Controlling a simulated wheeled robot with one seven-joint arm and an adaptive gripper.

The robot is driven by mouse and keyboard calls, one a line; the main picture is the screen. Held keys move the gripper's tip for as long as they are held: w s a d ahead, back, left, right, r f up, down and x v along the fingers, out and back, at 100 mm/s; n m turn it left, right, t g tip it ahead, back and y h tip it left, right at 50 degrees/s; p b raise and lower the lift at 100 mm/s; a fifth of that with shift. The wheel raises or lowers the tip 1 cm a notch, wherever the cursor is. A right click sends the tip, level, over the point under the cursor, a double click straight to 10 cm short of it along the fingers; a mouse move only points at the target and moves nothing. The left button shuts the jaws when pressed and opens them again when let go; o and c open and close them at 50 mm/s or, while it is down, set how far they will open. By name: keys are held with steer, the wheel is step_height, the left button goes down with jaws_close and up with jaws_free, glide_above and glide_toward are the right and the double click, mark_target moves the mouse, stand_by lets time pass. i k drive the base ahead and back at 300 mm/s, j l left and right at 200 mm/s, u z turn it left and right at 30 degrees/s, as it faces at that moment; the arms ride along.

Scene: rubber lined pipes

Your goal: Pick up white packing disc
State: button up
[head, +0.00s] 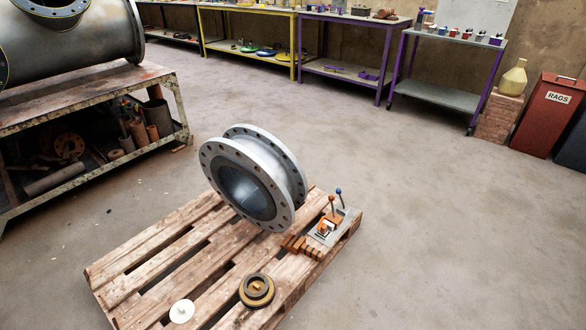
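A small white disc (182,311) lies flat on the near left part of the wooden pallet (150,262), close to its front edge. It has a small raised spot or hub at its middle. Nothing covers it, and bare slats surround it. My gripper is not in view in the head view.
On the pallet are a brass-coloured ring stack (257,291) to the disc's right, a large flanged pipe (268,165) and a levered fixture (334,226). A workbench (100,95) stands at left. Concrete floor (430,240) is clear to the right.

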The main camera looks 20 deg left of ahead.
mark_target(182, 310)
steer(key=u, duration=1.65)
steer(key=j+z, duration=0.1)
steer(key=z, duration=0.2)
steer(key=j+z, duration=0.15)
steer(key=z, duration=0.15)
steer(key=i+j+z, duration=0.1)
steer(key=j+z, duration=0.2)
steer(key=j, duration=0.6)
steer(key=j+z, duration=0.3)
steer(key=j, duration=1.5)
